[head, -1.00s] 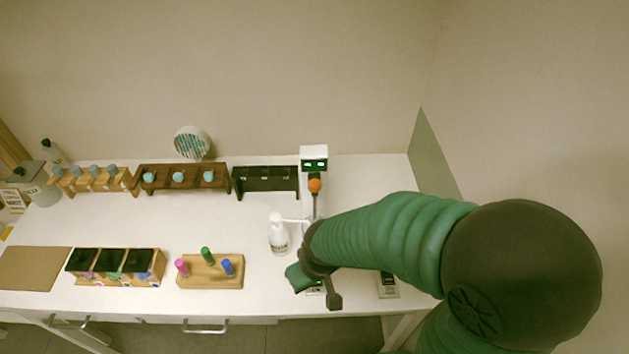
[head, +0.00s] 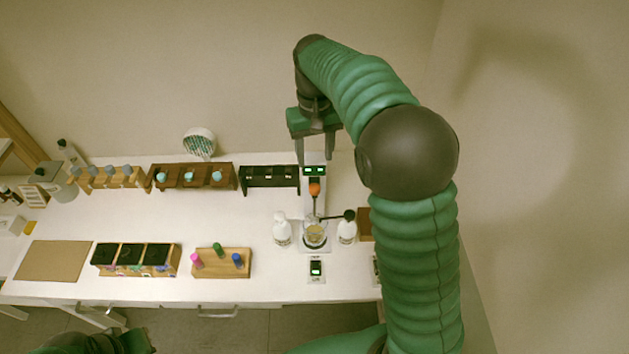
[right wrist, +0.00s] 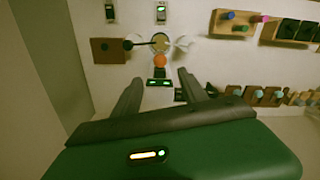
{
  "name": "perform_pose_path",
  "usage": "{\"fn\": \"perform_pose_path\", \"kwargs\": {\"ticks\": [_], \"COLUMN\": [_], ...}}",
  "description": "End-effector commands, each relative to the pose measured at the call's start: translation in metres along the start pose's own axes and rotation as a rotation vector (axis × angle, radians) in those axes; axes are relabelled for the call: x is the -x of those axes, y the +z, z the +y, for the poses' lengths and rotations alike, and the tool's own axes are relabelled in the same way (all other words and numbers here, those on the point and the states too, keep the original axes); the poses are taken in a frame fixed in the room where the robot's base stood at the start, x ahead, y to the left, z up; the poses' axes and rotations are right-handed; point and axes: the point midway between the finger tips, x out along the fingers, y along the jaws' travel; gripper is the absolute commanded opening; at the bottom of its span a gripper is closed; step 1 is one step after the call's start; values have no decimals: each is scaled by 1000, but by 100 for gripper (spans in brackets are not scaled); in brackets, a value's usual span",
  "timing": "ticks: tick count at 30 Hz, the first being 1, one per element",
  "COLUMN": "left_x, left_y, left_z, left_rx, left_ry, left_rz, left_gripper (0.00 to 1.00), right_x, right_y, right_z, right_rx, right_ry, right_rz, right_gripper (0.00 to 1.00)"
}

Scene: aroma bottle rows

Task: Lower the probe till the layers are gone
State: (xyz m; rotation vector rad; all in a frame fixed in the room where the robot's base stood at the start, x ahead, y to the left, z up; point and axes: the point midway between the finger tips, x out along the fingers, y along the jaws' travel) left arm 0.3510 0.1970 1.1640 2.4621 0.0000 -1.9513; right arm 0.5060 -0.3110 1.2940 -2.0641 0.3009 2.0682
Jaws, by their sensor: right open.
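The probe device (head: 314,172) stands at the back of the white table, with two lit green displays on its head. An orange knob (head: 315,189) sits below them, above a thin dark probe shaft. A glass beaker (head: 314,234) with yellowish contents stands under the shaft. Whether the probe tip is in the liquid and whether layers show, I cannot tell. My right gripper (head: 315,158) is open, pointing down above the device head. In the right wrist view, the orange knob (right wrist: 160,62) lies beyond the open fingers. At the head view's lower left, part of my left arm shows.
White bottles (head: 282,232) (head: 347,230) flank the beaker. A small display unit (head: 316,268) lies in front. A peg board (head: 222,263), black-topped boxes (head: 134,256) and bottle racks (head: 194,178) stand left. The table between the rows is clear.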

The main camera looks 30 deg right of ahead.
Motion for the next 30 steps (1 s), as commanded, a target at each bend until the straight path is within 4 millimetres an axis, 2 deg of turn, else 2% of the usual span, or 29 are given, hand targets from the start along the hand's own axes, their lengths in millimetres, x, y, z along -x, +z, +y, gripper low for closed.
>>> {"fn": "perform_pose_path", "kwargs": {"ticks": [9,15,25,30], "left_x": [20,26,25,25], "left_y": [-5,-6,-6,-6], "left_z": [0,0,0,0], "left_rx": [0,0,0,0], "left_ry": [0,0,0,0], "left_rz": [1,1,1,1], "left_gripper": [0,0,0,0], "right_x": [-80,-111,-117,-117], "right_y": [2,1,1,1], "right_z": [0,0,0,0], "right_rx": [-1,0,0,0], "right_ry": [1,0,0,0], "right_rz": [-4,-1,3,3], "right_gripper": [50,50,49,26]}}
